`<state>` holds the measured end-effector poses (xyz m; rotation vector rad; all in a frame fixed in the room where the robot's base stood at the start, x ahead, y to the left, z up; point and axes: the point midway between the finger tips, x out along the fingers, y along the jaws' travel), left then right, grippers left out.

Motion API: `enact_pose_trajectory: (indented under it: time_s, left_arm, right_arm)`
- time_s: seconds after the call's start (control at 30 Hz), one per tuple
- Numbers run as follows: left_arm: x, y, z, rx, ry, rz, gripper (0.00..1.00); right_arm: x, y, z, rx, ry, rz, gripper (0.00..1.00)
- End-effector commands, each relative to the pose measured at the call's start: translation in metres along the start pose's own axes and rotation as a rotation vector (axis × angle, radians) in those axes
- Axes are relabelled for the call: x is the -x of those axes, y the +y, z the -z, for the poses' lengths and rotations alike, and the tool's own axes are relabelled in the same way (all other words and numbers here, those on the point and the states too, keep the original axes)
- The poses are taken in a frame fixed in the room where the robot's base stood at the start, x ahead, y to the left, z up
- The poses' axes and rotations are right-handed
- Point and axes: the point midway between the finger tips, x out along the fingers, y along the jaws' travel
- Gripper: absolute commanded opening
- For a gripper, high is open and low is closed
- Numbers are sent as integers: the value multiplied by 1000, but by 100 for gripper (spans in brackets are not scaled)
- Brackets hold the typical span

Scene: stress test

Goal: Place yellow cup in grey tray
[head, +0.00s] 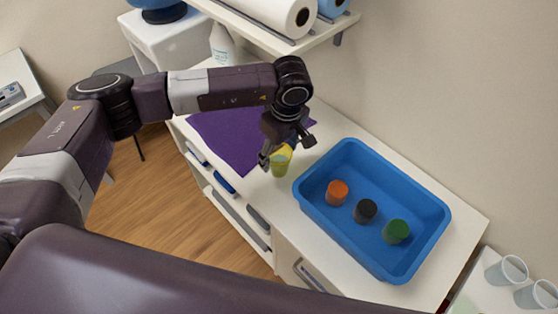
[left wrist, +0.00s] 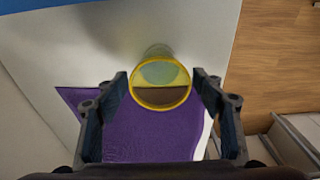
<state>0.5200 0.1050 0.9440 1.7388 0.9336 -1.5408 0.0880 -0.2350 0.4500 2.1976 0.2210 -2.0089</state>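A see-through yellow cup (head: 280,167) stands on the white counter, between the purple cloth and a blue tray. My left gripper (head: 287,150) is just above the cup, with its fingers spread. In the left wrist view, the cup (left wrist: 160,97) shows its round yellow rim between the open fingertips of the left gripper (left wrist: 162,82), with a gap on each side. The tray in view is a blue tray (head: 432,238), right of the cup; I see no grey tray. My right gripper is not in view.
The blue tray holds an orange cup (head: 337,193), a black cup (head: 365,211) and a green cup (head: 397,231). A purple cloth (head: 228,137) lies left of the yellow cup. A shelf with paper rolls (head: 290,14) hangs above the counter. Pale cups (head: 507,270) stand at the lower right.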

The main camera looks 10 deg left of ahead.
Motion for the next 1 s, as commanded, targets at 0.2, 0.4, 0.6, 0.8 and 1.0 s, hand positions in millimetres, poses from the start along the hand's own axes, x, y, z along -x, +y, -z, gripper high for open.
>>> enact_pose_trajectory:
  time_s: [0.2,0.4,0.6,0.8,1.0]
  left_arm:
    - [0,0,0,0,0,0,35]
    - [1,0,0,0,0,-1,16]
    - [2,0,0,0,0,-1,16]
    - [14,2,2,1,1,-4,16]
    - [47,2,7,1,2,-7,16]
  right_arm:
    - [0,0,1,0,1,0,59]
    - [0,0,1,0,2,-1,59]
    - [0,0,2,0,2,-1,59]
    - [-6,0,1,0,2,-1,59]
    - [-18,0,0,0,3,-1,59]
